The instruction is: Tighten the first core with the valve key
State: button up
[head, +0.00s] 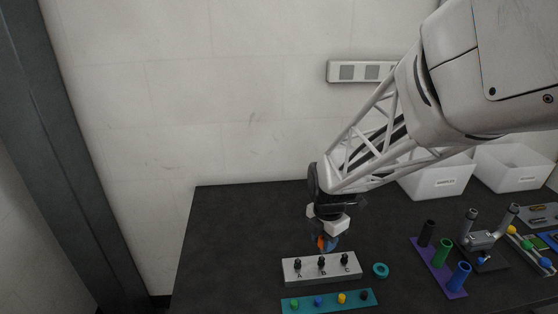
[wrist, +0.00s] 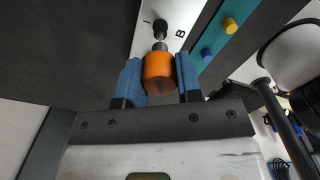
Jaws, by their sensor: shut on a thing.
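My gripper (head: 326,243) has blue fingers and is shut on the orange handle of the valve key (wrist: 159,72). The key's grey tip points at a black valve core (wrist: 160,28) beside the letter B. In the head view the key (head: 321,243) hangs over the middle core (head: 322,260) of the white block (head: 310,279), which has cores at A (head: 298,264), B and C (head: 345,258). The tip appears at the core's top, but I cannot tell whether it is seated. The white block also shows in the wrist view (wrist: 181,12).
A teal strip (head: 311,305) with several coloured caps lies in front of the block. A teal ring (head: 380,270) lies to its right. Further right are a purple rack (head: 424,257) of tubes, a metal fixture (head: 480,241) and white bins (head: 437,181). The dark table (head: 235,230) is clear at left.

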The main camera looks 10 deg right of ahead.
jog(key=shift+f, duration=0.6)
jog(key=shift+f, duration=1.2)
dwell(2.2)
jog(key=shift+s+f, duration=0.1)
jog(key=shift+f, duration=0.15)
grip_shut()
dwell(0.3)
jog(key=m, duration=0.5)
jog(key=shift+m, duration=0.4)
jog(key=m, duration=0.6)
dwell(0.6)
